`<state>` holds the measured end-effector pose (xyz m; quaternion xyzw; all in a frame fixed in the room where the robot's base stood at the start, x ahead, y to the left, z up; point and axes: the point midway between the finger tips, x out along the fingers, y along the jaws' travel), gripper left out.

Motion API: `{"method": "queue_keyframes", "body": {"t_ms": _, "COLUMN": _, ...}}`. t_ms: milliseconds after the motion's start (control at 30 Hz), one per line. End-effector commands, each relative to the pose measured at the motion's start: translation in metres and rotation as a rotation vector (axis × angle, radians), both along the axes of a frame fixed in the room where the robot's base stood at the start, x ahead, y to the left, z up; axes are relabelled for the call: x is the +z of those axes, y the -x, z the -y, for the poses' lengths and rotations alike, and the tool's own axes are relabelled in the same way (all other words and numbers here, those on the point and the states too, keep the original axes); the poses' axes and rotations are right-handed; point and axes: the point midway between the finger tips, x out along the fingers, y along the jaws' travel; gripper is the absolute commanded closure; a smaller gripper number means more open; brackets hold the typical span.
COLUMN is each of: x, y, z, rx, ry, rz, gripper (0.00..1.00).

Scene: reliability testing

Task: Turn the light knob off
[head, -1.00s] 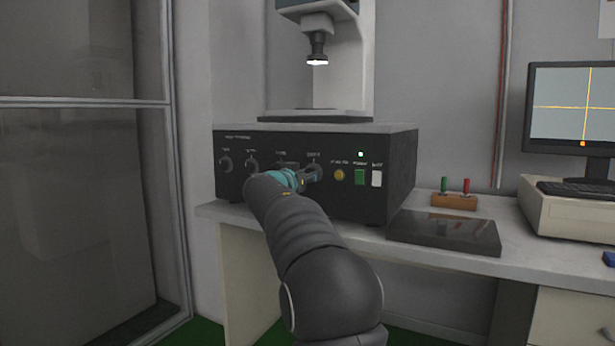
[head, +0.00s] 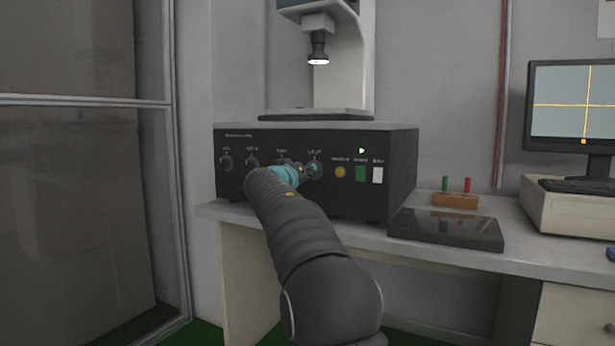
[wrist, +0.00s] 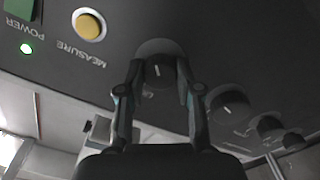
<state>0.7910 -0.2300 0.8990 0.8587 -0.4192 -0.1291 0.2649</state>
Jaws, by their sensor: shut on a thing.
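The light knob (head: 316,169) is the rightmost dark round knob on the black control box (head: 400,165), beside the yellow measure button. In the wrist view the knob (wrist: 158,72) sits between my two fingers, its white pointer line visible. My gripper (wrist: 159,66) is shut on it, one finger on each side. In the head view my gripper (head: 304,172) reaches the panel from the left and partly covers the knob. The lamp (head: 318,61) above the box glows white.
Other knobs (head: 226,161) line the panel to the left. The yellow button (head: 340,172), green button (head: 360,174) and white button (head: 377,175) are to the right. A dark flat pad (head: 446,230), a wooden block with two coloured posts (head: 455,201) and a monitor stand further right.

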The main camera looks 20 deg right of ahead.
Motion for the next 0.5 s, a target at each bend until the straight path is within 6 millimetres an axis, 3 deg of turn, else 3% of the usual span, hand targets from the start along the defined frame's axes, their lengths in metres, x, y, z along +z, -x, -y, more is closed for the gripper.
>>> {"method": "queue_keyframes", "body": {"t_ms": 500, "x": 0.0019, "y": 0.0008, "z": 0.0018, "rx": -0.004, "ry": 0.302, "rz": -0.387, "gripper": 1.00}}
